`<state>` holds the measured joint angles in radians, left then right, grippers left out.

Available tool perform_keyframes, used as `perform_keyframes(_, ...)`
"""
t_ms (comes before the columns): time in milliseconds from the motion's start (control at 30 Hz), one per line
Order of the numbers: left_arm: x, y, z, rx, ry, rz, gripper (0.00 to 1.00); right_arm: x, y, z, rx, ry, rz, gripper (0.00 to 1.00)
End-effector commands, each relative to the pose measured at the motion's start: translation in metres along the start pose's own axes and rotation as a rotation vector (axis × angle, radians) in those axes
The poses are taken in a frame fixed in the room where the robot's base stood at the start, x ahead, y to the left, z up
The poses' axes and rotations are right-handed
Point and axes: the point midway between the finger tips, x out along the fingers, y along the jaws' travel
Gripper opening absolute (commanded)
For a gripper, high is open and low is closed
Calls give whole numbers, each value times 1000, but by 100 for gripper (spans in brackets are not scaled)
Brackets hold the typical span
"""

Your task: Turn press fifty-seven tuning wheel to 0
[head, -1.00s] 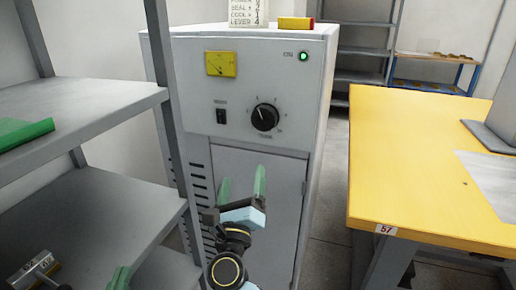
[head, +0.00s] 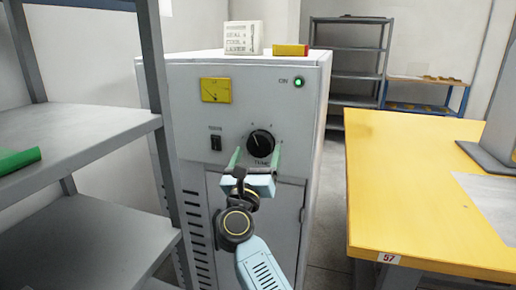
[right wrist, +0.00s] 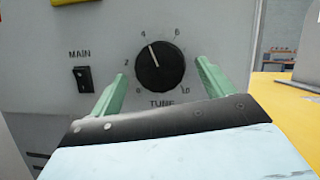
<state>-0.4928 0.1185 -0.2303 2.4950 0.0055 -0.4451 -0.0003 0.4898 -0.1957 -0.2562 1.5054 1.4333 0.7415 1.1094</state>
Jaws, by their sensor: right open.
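The tuning wheel, a round black knob marked TUNE (head: 261,143), sits on the front of the grey press cabinet (head: 185,120). It also shows in the right wrist view (right wrist: 160,68), where its white pointer line leans up and left, close to the 4. The 0 of its scale is at the lower left. My right gripper (head: 255,157) is open, its green fingers on either side of the knob's lower part in the picture. In the right wrist view the fingers flank the knob with gaps on both sides. My left gripper is out of view.
A black MAIN switch (right wrist: 83,80) is left of the knob. A yellow meter (head: 216,90) and a lit green lamp (head: 299,81) are above. A grey shelf (head: 75,130) stands at left, and a yellow table (head: 400,180) labelled 57 at right.

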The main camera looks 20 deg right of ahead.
Motion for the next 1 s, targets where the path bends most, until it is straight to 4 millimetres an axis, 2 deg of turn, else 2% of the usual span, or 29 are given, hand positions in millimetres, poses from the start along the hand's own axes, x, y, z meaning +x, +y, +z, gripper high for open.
perform_keyframes(200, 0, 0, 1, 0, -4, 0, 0, 19, 0, 0, -1, -1, 0, 81)
perform_keyframes(500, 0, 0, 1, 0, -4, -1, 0, 20, 0, -1, -1, 0, 1, 81)
perform_keyframes(833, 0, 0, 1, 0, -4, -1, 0, 20, 0, 0, -2, 0, 0, 39)
perform_keyframes(1000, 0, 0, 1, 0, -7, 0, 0, 20, 0, 0, -4, 0, 1, 37)
